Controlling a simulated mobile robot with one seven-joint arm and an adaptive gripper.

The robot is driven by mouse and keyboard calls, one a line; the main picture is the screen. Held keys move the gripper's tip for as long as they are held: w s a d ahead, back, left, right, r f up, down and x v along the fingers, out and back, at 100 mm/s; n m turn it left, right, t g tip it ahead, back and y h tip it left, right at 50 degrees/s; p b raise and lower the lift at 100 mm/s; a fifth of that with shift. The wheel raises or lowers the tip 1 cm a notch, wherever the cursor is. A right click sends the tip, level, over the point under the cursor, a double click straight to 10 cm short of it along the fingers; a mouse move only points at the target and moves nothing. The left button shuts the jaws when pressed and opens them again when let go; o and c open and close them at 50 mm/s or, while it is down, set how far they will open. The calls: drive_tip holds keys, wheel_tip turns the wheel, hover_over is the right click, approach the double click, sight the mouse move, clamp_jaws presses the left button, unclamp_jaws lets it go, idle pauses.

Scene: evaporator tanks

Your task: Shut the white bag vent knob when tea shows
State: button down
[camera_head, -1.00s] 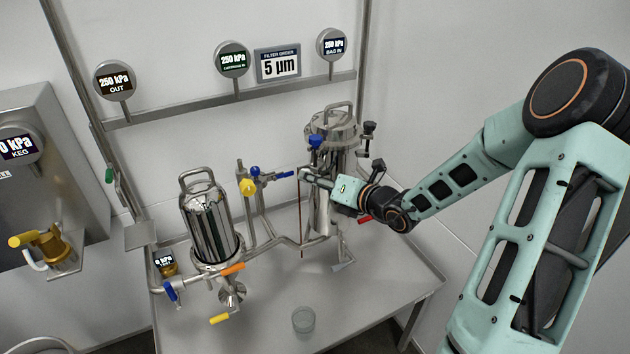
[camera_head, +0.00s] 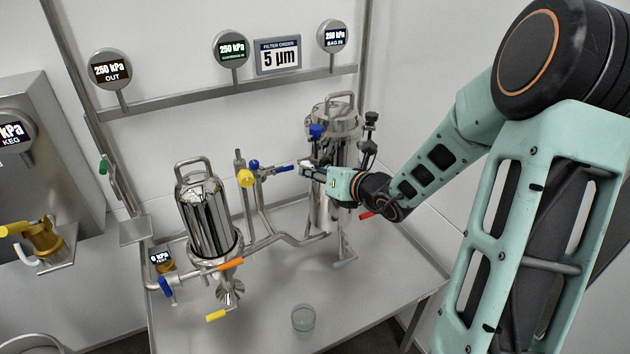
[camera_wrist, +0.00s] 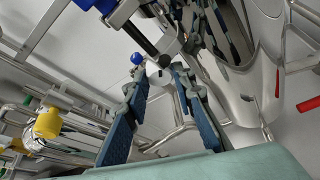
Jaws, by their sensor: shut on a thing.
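The bag filter housing (camera_head: 330,128) is a shiny upright steel vessel at the right of the bench in the head view. My gripper (camera_head: 306,168) is at its left side, with the fingertips at the vent there. The knob is mostly hidden by the fingers in the head view. No brown stream of tea shows below the vent now.
A cartridge housing (camera_head: 205,215) stands at the left of the bench. Blue (camera_head: 253,165) and yellow (camera_head: 245,179) valve knobs are left of my gripper. A clear cup (camera_head: 303,318) stands near the front. Bench space (camera_head: 370,290) at the front right is free.

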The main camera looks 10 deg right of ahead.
drive_tip(key=n+h+b, duration=0.1)
drive_tip(key=b, duration=0.3)
drive_tip(key=n+h+b, duration=0.1)
drive_tip(key=b, duration=0.3)
drive_tip(key=n+h+b, duration=0.1)
drive_tip(key=n+b, duration=0.1)
drive_tip(key=b, duration=0.3)
drive_tip(key=shift+a+f+t, duration=0.15)
drive_tip(key=shift+a+t, duration=0.15)
drive_tip(key=shift+t, duration=0.1)
drive_tip(key=shift+r+n+b, duration=0.2)
drive_tip(key=shift+n+b, duration=0.1)
drive_tip(key=shift+b, duration=0.25)
drive_tip(key=c, duration=1.9)
unclamp_jaws()
drive_tip(key=shift+s+d+r+p, duration=0.1)
drive_tip(key=shift+r+p, duration=0.05)
drive_tip(key=shift+p, duration=0.75)
